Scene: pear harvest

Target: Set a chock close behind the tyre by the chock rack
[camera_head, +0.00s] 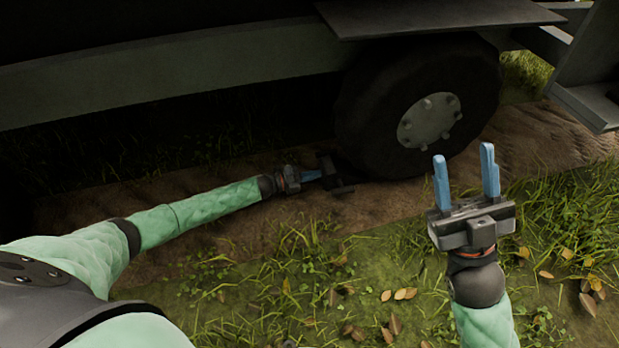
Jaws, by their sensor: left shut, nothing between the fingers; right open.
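The tyre (372,118) is black with a grey hub and stands on brown soil under the trailer. My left gripper (316,175) reaches in low from the left, its blue fingers shut. A small dark angular object (331,172), which looks like the chock, is at its fingertips, just left of the tyre's foot. Shadow hides whether it touches the tyre or the fingers. My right gripper (466,172) is open and empty, fingers pointing up, in front of the tyre's right side. I cannot clearly identify the chock rack.
A grey trailer beam (180,75) and a dark flat plate (440,15) overhang the tyre. A grey metal bracket (590,103) stands at the upper right. Grass with fallen leaves (400,294) covers the open ground in front.

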